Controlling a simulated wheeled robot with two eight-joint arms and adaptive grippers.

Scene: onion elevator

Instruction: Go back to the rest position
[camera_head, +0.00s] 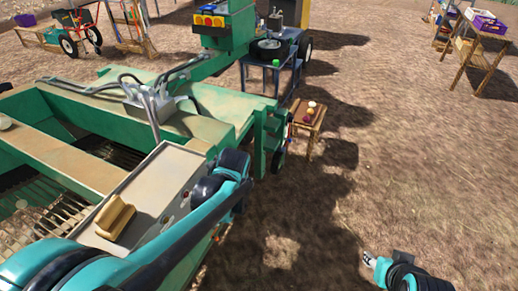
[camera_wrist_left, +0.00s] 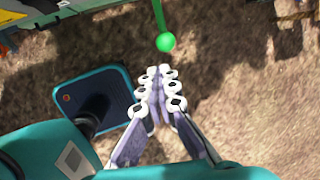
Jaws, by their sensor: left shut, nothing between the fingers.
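My left gripper (camera_wrist_left: 158,72) is shut and empty in the left wrist view, its two fingers pressed together over brown ground. A green lever with a round green knob (camera_wrist_left: 165,42) shows just beyond the fingertips. I cannot tell whether the fingers touch it. In the head view my left arm comes in from the lower left beside the green machine, and its gripper is hidden there. My right gripper (camera_head: 369,259) is at the lower right over bare ground. It is too small to tell whether it is open or shut.
The large green machine (camera_head: 245,98) fills the left side, with a grey box (camera_head: 158,190) carrying a tan block (camera_head: 115,217). A small wooden stand (camera_head: 308,115) with round items stands beyond it. A wooden rack (camera_head: 470,55) is far right. The ground at centre right is clear.

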